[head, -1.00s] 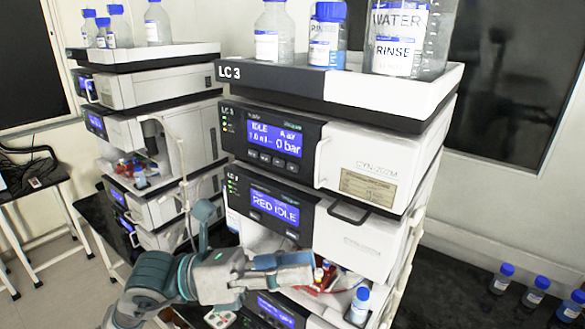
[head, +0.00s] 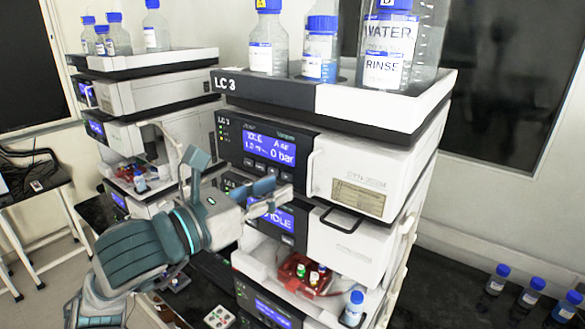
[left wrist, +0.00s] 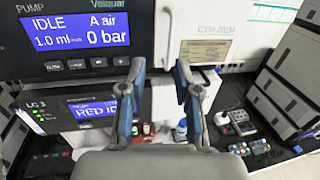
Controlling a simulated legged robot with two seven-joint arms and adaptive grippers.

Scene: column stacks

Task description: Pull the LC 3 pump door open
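The LC 3 pump is the upper module of the front stack, with a blue lit display (head: 268,148) reading IDLE and 0 bar. Its white door (head: 365,165) is shut, flush beside the black panel. A pale vertical handle (head: 312,174) stands at the door's left edge; in the left wrist view the handle (left wrist: 163,32) lies ahead, between and beyond the fingertips. My left gripper (head: 276,190) is open and empty, lower left of the handle and in front of the lower display. Its two spread fingers also show in the left wrist view (left wrist: 160,75). My right gripper is not in view.
The LC 3 tray (head: 370,101) above the pump holds several bottles. A lower module with a dark handle (head: 339,220) sits below, over an open bay with a red vial rack (head: 300,272). A second stack stands behind left. Blue-capped bottles (head: 497,279) stand on the right bench.

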